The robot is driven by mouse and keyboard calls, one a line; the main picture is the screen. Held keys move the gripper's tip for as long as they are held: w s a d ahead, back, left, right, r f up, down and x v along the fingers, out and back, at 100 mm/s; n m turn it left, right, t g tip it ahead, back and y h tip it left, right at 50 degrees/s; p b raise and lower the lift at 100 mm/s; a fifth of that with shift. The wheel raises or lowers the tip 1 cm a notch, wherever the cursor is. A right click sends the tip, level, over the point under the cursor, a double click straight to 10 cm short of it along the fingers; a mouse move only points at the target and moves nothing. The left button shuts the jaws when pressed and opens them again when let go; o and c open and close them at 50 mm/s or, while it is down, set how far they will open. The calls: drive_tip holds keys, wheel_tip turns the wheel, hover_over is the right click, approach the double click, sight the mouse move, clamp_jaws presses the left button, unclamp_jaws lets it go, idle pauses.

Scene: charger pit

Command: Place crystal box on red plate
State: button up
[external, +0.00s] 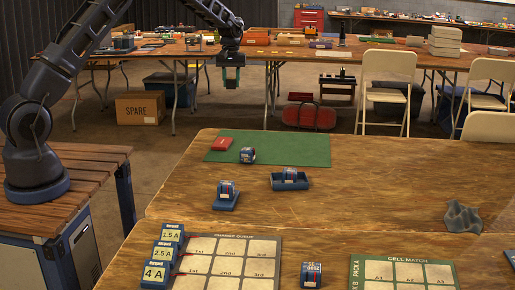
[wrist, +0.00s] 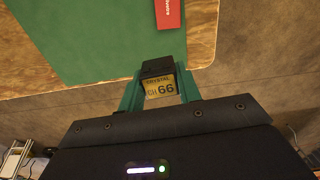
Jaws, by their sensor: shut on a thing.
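The crystal box (wrist: 160,87) is a small dark box with a yellowish label reading "CRYSTAL CH 66". My gripper (wrist: 158,80) has green fingers and is shut on it, one finger on each side. In the external view my gripper (external: 231,78) hangs in the air beyond the far edge of the near table, with the box largely hidden between its fingers. In the wrist view the red plate (wrist: 168,14) shows at the top edge, partly cut off, apart from the box.
A blue-and-white item (external: 247,155) stands on the mat close to the red plate. Blue holders (external: 226,200) and (external: 289,181) with similar items stand nearer. The mat's right part is clear.

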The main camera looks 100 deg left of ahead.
hover_over(222, 141)
drive_tip(key=shift+m, duration=0.3)
drive_tip(key=f, duration=1.9)
drive_tip(key=shift+w+d+f, duration=0.1)
drive_tip(key=shift+d+f, duration=0.1)
drive_tip(key=shift+f, duration=0.1)
drive_tip(key=o, duration=1)
drive_tip(key=shift+f, duration=0.1)
wheel_tip(222, 141, up, 12)
drive_tip(key=shift+r, duration=0.15)
